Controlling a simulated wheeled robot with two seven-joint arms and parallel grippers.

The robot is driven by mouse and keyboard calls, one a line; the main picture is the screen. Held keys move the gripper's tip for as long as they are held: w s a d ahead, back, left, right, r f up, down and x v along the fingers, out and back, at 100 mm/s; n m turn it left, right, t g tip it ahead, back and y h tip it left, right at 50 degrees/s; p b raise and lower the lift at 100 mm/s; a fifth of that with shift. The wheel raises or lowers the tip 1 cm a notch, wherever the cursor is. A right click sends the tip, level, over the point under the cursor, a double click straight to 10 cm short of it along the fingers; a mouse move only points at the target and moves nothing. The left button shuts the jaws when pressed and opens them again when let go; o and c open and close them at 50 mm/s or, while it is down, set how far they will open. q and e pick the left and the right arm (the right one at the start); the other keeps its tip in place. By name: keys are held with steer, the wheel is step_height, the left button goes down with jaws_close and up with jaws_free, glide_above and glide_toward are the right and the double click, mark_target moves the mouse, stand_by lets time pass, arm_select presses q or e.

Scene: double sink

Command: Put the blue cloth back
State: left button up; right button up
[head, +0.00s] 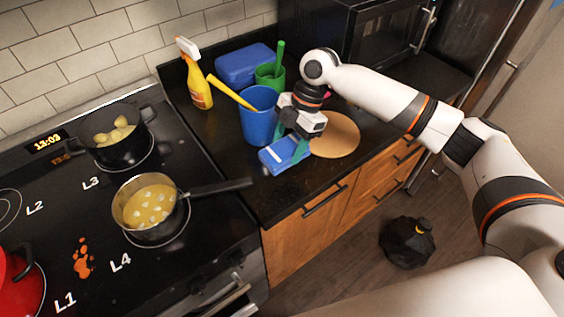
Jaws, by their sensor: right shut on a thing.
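The blue cloth (279,156) is a folded blue piece with a pale stripe, at the front of the dark counter right of the stove. My right gripper (292,147) points down over it and is shut on it, with greenish fingers at its sides. I cannot tell whether the cloth touches the counter. A blue cup (259,118) stands just behind and left of the cloth, with a yellow handle sticking out. My left gripper is not in view.
Behind stand a green cup (268,77), a blue box (243,64) and a yellow spray bottle (196,84). A round wooden board (338,137) lies right of the cloth. A pan (150,207) with its handle towards the counter sits on the stove. A black bag (406,243) lies on the floor.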

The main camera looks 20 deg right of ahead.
mark_target(290, 159)
steer(key=f, duration=0.2)
steer(key=s+f+p, duration=0.1)
steer(key=f, duration=0.1)
steer(key=shift+s, duration=0.1)
steer(key=shift+f+p, duration=0.55)
steer(key=shift+f, duration=1.85)
steer(key=o, duration=0.4)
steer(key=shift+f, duration=0.15)
steer(key=o, duration=0.5)
